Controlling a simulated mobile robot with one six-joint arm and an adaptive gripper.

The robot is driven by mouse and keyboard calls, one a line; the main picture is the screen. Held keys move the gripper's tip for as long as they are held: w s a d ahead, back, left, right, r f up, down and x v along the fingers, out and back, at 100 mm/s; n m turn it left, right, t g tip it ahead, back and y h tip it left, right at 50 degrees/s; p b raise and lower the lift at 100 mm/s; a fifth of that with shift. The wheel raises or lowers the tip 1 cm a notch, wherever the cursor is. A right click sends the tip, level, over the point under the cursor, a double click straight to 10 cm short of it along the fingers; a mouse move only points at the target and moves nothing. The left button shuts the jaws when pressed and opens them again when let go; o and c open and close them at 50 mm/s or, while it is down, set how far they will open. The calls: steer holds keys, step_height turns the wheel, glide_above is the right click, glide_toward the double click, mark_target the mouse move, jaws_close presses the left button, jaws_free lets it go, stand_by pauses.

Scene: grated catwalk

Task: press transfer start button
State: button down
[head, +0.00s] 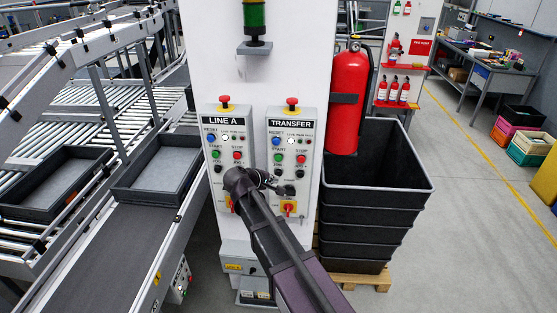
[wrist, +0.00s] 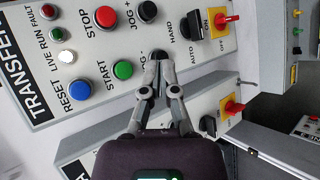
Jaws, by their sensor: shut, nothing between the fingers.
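The grey TRANSFER panel (head: 310,130) is on a white column, right of the LINE A panel. Its green START button (head: 278,158) sits below the blue RESET button, left of the red STOP button (head: 300,159). In the wrist view the panel is turned sideways, with green START (wrist: 123,69) between blue RESET (wrist: 80,90) and the JOG- label. My gripper (head: 268,180) is shut and empty in front of the panel's lower part. In the wrist view its fingertips (wrist: 159,62) overlap the black JOG- button, to the right of START. I cannot tell whether they touch it.
The LINE A panel (head: 230,130) has like buttons close by on the left. JOG+ (wrist: 147,11) and the HAND/AUTO selector (wrist: 185,28) are near my fingertips. Stacked black bins (head: 375,213) and a fire extinguisher (head: 348,100) stand right; a conveyor (head: 110,240) is left.

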mark_target(280, 161)
steer(key=shift+w+d, duration=0.1)
steer(key=shift+w, duration=4.15)
steer(key=shift+w+d, duration=0.1)
steer(key=shift+w, duration=1.15)
steer(key=shift+s, duration=1.25)
